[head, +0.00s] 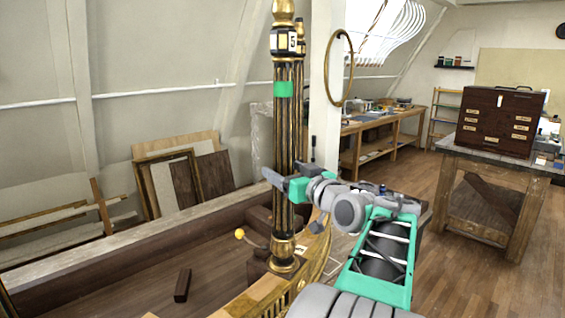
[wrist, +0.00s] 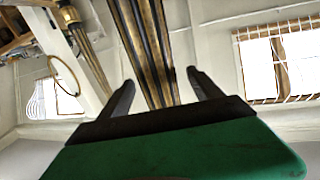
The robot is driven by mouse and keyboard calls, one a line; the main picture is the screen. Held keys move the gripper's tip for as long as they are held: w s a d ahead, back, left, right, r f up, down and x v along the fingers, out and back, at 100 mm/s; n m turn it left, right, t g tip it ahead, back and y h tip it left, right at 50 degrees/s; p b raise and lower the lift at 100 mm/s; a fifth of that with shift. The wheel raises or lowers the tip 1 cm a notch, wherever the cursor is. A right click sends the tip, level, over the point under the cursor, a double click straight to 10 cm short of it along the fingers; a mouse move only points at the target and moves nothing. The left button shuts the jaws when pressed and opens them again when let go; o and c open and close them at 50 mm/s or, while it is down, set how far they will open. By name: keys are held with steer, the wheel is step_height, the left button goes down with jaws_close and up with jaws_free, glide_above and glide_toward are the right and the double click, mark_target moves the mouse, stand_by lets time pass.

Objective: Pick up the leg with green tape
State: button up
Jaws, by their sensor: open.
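The leg with green tape (head: 284,120) stands upright in the middle of the head view. It is black and gold, fluted, with a green band near its top and a numbered white label above. My gripper (head: 280,182) is open at about the leg's mid-height. In the wrist view, a fluted black and gold shaft (wrist: 152,45) runs between the two dark fingers of my gripper (wrist: 160,78). The fingers stand apart on either side of it. I cannot tell whether the shaft is fully between them or just beyond.
A similar leg (head: 299,70) stands close behind the taped one. A gilt frame piece (head: 262,299) and a small dark block (head: 182,285) lie around the leg's foot on the wooden bench. A brown drawer chest (head: 500,120) stands on a table at the right. Open floor lies between.

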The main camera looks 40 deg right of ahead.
mark_target(288, 136)
steer(key=shift+w+d, duration=0.25)
steer(key=shift+w, duration=0.45)
steer(key=shift+s, duration=0.1)
steer(key=c, duration=1.5)
steer(key=shift+r, duration=0.1)
jaws_close()
steer(key=shift+r, duration=0.1)
steer(key=shift+r, duration=0.55)
steer(key=s+r, duration=0.1)
steer(key=r, duration=0.1)
steer(key=s+r+b, duration=0.1)
steer(key=s+r, duration=0.1)
steer(key=r, duration=0.1)
steer(key=s+a+r, duration=0.1)
steer(key=s+r, duration=0.1)
steer(key=shift+r+b, duration=0.3)
steer(key=shift+b, duration=0.05)
steer(key=s+a+r+b, duration=0.1)
steer(key=s+r, duration=0.3)
steer(key=s, duration=0.4)
steer(key=shift+s+a, duration=0.3)
steer(key=shift+a, duration=0.4)
steer(key=shift+r, duration=0.15)
